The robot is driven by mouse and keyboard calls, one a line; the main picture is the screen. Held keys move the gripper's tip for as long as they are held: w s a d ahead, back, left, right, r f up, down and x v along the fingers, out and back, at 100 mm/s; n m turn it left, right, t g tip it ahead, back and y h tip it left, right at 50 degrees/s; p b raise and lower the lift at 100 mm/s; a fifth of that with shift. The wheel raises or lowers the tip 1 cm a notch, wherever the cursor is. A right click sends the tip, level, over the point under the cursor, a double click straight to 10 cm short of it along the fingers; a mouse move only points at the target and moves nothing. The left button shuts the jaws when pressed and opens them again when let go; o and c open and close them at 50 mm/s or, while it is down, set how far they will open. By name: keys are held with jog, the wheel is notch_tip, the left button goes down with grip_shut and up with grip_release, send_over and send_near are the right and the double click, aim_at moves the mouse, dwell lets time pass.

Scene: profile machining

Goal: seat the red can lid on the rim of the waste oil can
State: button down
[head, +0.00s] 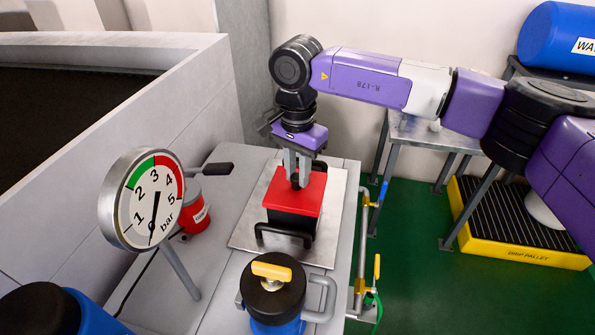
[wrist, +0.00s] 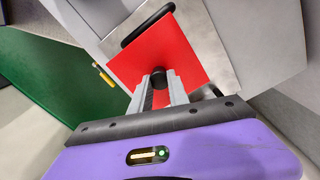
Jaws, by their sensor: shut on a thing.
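The red can lid (head: 313,191) is a square plate with a black knob in its middle. My gripper (head: 297,181) points down from above and is shut on this knob. In the wrist view the fingers (wrist: 160,88) close on the black knob, with the red lid (wrist: 185,50) beyond them. The waste oil can (head: 290,220) is a dark square box under the lid, with a black handle at its front. The lid covers the can's top in the head view. I cannot tell whether it touches the rim all round.
The can stands on a metal plate (head: 327,248) on the grey bench. A pressure gauge (head: 142,198) and a small red can (head: 196,212) stand left. A blue container with a yellow handle (head: 271,271) stands in front. A yellow drip pallet (head: 520,250) lies on the green floor.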

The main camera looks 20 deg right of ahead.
jog(key=shift+f+b, duration=0.5)
jog(key=shift+f, duration=0.4)
jog(key=c, duration=1.2)
grip_release()
jog(key=shift+r, duration=0.1)
notch_tip(320, 180, up, 8)
jog(key=shift+f, duration=0.15)
